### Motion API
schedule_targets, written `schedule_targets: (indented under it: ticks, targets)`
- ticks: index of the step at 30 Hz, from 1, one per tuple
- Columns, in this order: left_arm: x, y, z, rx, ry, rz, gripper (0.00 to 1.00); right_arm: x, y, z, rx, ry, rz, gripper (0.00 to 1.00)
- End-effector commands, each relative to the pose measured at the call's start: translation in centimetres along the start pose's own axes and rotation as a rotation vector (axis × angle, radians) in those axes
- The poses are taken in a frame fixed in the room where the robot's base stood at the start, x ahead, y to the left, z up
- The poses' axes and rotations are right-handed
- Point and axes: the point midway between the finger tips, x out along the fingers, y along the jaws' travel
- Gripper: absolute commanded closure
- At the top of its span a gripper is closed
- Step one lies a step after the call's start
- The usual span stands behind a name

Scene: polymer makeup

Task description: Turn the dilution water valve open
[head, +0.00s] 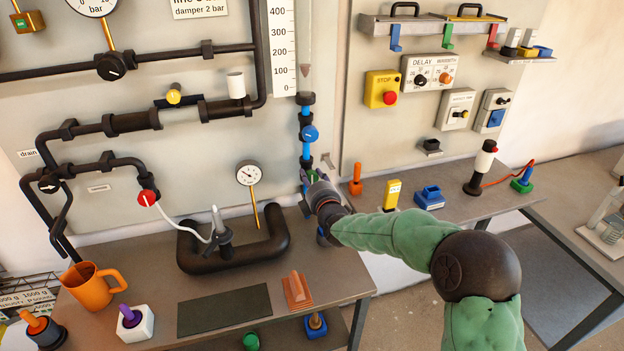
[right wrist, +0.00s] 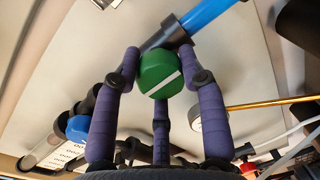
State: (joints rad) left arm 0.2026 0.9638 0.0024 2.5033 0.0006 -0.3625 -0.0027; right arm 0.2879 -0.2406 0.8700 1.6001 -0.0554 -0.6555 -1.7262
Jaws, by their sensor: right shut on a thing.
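A green round valve knob (right wrist: 161,76) with a white stripe sits on the blue vertical pipe (head: 307,150) on the wall panel. My right gripper (head: 314,182) is at this knob, low on the pipe. In the right wrist view the fingers of my right gripper (right wrist: 159,62) are around the knob, one on each side and one below, shut on it. The stripe runs at a slant across the knob in that view. In the head view the gripper hides most of the knob. I cannot read a label for this valve. My left gripper is not in view.
A blue knob (head: 309,133) sits higher on the same pipe, below the scale (head: 283,45). A pressure gauge (head: 249,174) on a yellow stem stands left of my gripper. A black U-shaped pipe (head: 190,256) lies on the table below. An orange-handled tool (head: 356,180) stands to the right.

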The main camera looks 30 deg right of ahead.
Motion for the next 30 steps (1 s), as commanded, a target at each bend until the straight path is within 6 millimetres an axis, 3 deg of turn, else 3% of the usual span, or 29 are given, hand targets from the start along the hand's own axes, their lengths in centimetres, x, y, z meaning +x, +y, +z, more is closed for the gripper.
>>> schedule_targets:
  ticks: [1,3,4,17,30]
  targets:
    - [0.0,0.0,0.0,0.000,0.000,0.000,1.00,0.0,0.1,-0.2,-0.003,0.004,0.002,0.56]
    - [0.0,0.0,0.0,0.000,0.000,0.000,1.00,0.0,0.1,-0.2,-0.003,0.004,0.001,0.36]
    - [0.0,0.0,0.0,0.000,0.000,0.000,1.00,0.0,0.1,-0.1,-0.003,0.003,0.001,0.35]
    - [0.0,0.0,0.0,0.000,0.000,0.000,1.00,-0.5,0.0,0.0,0.000,0.001,-0.001,0.35]
    - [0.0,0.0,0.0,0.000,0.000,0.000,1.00,-7.0,0.1,0.0,-0.001,0.001,0.001,0.35]
